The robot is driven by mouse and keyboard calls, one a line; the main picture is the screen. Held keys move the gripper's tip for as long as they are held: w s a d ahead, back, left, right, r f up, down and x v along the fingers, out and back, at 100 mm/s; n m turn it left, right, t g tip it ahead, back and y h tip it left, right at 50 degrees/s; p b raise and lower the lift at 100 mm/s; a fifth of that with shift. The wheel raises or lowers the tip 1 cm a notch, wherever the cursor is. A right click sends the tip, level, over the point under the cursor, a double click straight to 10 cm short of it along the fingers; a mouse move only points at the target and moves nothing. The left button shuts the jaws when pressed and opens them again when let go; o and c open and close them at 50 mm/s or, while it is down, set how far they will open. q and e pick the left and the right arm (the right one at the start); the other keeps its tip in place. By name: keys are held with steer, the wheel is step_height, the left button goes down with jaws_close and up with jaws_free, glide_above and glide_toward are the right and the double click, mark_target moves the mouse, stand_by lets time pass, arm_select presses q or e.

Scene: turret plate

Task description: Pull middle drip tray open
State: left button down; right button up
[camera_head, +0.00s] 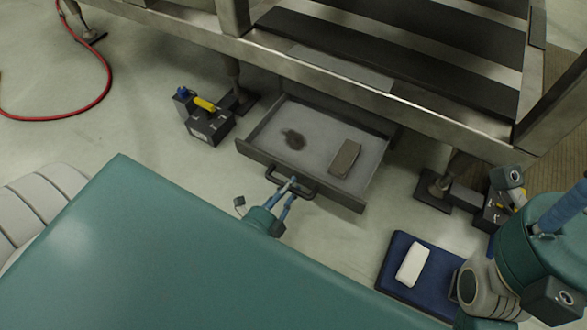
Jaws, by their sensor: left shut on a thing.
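The middle drip tray (318,125) is a grey drawer that sticks out from under the metal frame. Its light floor carries a dark stain (293,139) and a grey-brown block (345,158). A dark bar handle (309,191) is on its front panel. My left gripper (290,184) is shut on the handle, near the middle of the tray front. My teal body covers part of the arm behind it. My right arm is at the lower right, and its gripper's fingertips are not clearly visible.
The metal frame (330,72) with dark slats stands above the tray. A dark box with a yellow part (208,118) sits on the floor left of the tray. A blue mat (400,250) with a white block (412,264) lies at lower right. A red hose (100,92) curves at upper left.

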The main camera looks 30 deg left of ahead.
arm_select(q)
steer(key=shift+s, duration=0.4)
steer(key=c, duration=1.6)
jaws_free()
steer(key=shift+o, duration=0.2)
